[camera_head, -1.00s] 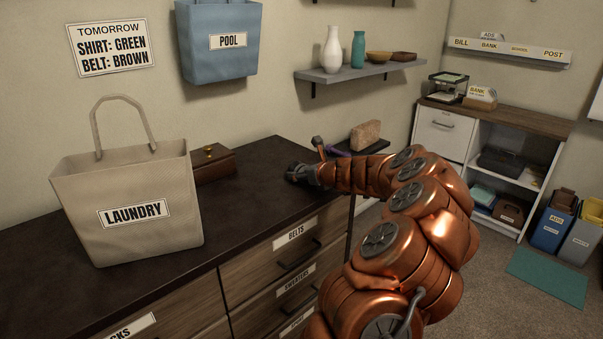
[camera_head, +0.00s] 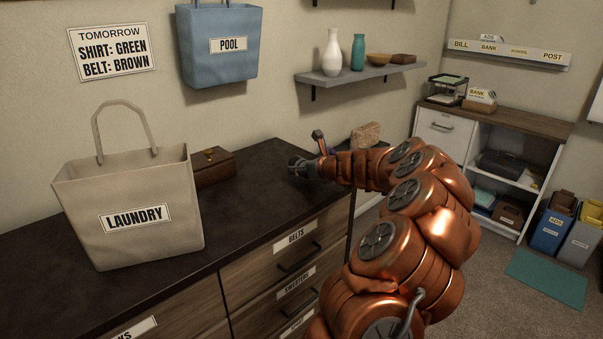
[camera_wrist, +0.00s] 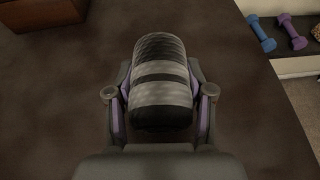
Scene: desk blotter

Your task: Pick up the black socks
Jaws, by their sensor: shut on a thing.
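The black socks (camera_wrist: 160,75) are a rolled, dark bundle with grey stripes in the middle of the wrist view. My gripper (camera_wrist: 160,105) is shut on them, with a purple-lined finger against each side. In the head view my gripper (camera_head: 301,168) is over the right end of the dark dresser top (camera_head: 250,213). The socks are hard to make out there, and any gap beneath them is hard to judge.
A beige laundry bag (camera_head: 180,225) stands on the dresser's left half. A brown wooden box (camera_head: 215,168) sits near the wall, left of my gripper. Blue (camera_wrist: 262,35) and purple (camera_wrist: 292,31) dumbbells lie beyond the dresser's edge. The dresser's middle is clear.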

